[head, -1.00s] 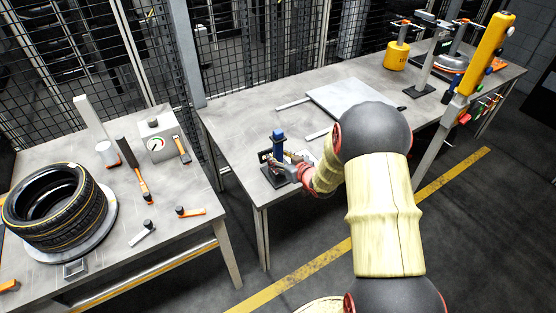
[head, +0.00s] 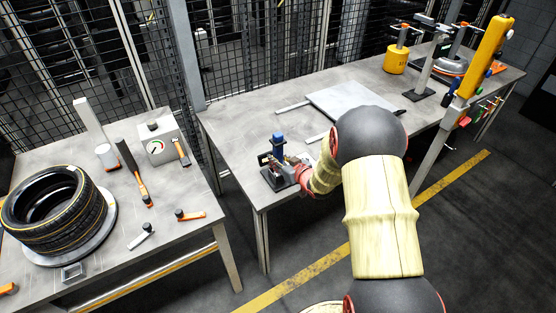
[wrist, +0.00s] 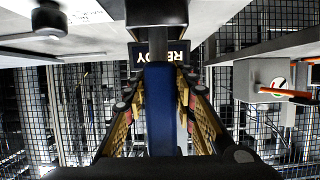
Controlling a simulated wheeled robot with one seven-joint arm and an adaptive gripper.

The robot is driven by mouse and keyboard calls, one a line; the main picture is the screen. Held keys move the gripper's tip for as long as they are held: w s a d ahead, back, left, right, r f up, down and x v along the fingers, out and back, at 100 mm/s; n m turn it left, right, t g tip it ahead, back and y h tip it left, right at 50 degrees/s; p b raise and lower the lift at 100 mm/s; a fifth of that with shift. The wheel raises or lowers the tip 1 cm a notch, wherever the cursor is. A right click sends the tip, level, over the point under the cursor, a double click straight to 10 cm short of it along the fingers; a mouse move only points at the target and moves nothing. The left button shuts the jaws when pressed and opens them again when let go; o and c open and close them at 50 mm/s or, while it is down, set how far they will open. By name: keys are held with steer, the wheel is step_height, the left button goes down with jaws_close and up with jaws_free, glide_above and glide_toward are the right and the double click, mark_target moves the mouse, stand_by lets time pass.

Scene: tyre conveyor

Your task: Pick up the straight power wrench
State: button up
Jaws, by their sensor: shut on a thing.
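The straight power wrench, with a blue body (head: 278,140), stands upright at a dark stand (head: 272,184) near the front left of the middle table. My gripper (head: 283,163) reaches in from the right at the wrench's height. In the wrist view my gripper (wrist: 161,92) has a ribbed yellow finger on each side of the blue wrench body (wrist: 160,120) and is shut on it. A dark label reading "READY" (wrist: 180,54) shows upside down behind the wrench. The wrench's lower end is hidden by my gripper in the head view.
A pale plate (head: 350,101) lies behind my arm on the middle table (head: 235,125). The left table carries a tyre (head: 55,207), a gauge box (head: 158,143) and several hand tools. A yellow cylinder (head: 396,60) and a yellow column (head: 485,55) stand at the right.

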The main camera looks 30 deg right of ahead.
mark_target(280, 140)
jaws_close()
steer(key=shift+r, duration=0.15)
step_height(280, 140, up, 10)
steer(key=p, duration=0.3)
steer(key=shift+p, duration=0.4)
steer(key=shift+w, duration=0.1)
